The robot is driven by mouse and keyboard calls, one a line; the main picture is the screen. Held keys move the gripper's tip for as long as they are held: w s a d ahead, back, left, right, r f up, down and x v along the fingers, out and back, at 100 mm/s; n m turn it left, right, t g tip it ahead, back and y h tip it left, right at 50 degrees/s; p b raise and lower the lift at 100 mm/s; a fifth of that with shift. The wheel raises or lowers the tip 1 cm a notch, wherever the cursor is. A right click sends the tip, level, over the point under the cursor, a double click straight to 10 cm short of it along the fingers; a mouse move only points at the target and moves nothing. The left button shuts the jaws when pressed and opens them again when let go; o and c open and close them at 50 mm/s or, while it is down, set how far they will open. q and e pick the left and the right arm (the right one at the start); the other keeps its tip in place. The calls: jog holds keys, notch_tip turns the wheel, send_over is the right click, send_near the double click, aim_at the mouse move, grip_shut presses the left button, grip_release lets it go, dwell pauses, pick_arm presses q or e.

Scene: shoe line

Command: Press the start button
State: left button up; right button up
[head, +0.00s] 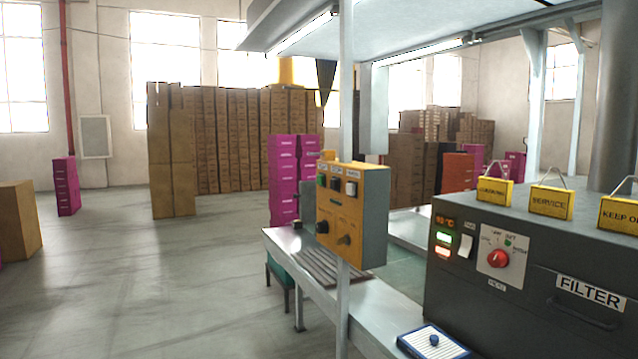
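A yellow-orange control box (372,205) is fixed to a pale upright post above the near end of the bench, right of the middle of the head view. Its front has a row of small buttons under white labels too small to read surely. The leftmost is a green button (321,180), probably the start button. Dark and pale buttons sit to its right. Two dark knobs (322,227) are lower on the same face. Neither of my grippers is in view, and nothing touches the box.
A dark grey machine (455,293) with a red knob (498,258) and yellow signs stands at the right. A metal bench (375,312) runs below the box, bearing a blue-and-white pad (420,347). Magenta boxes (283,178) stand behind.

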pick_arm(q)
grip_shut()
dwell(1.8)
